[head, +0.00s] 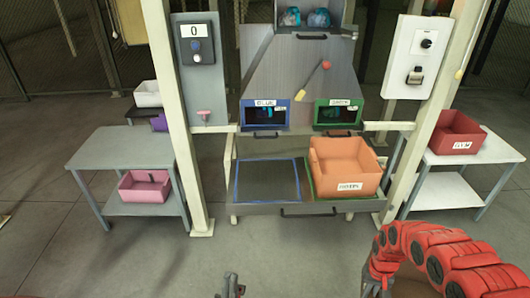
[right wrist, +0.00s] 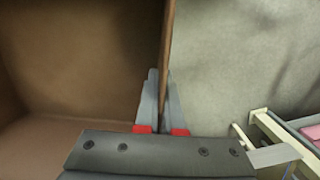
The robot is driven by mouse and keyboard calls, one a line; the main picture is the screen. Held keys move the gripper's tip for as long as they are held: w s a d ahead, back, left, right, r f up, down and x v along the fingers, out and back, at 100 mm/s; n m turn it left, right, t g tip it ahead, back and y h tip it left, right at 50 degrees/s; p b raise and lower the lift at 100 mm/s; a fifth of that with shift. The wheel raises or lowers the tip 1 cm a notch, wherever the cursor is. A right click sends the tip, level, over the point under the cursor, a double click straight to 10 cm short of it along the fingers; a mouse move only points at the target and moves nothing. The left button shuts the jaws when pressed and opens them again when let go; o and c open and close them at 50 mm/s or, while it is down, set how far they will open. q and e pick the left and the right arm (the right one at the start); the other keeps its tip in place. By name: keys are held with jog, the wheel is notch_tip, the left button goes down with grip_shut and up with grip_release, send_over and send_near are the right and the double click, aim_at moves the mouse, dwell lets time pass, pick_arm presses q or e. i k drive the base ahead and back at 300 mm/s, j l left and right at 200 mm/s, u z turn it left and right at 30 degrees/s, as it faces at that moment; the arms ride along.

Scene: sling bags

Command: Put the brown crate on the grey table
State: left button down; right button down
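The brown crate (right wrist: 75,60) fills the left of the right wrist view, with its inside and one thin wall showing. My right gripper (right wrist: 162,100) is shut on that wall, one finger on each side.
A pink crate (head: 145,190) sits on the grey table's lower shelf. An orange crate (head: 345,160) sits on the right of the machine's ledge, beside an empty blue-outlined area (head: 268,180). A red crate (head: 455,130) stands on a white table (head: 490,150). Pale posts flank the machine.

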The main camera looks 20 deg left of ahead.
aim_at(120, 146)
jog(key=k+u, duration=0.1)
jog(key=u, duration=0.3)
jog(key=k+u, duration=0.1)
jog(key=u, duration=0.3)
jog(key=k+j+u, duration=0.1)
jog(key=u, duration=0.35)
jog(key=i+j+u, duration=0.25)
jog(key=i, duration=0.65)
jog(key=i+j+u, duration=0.25)
jog(key=i, duration=0.65)
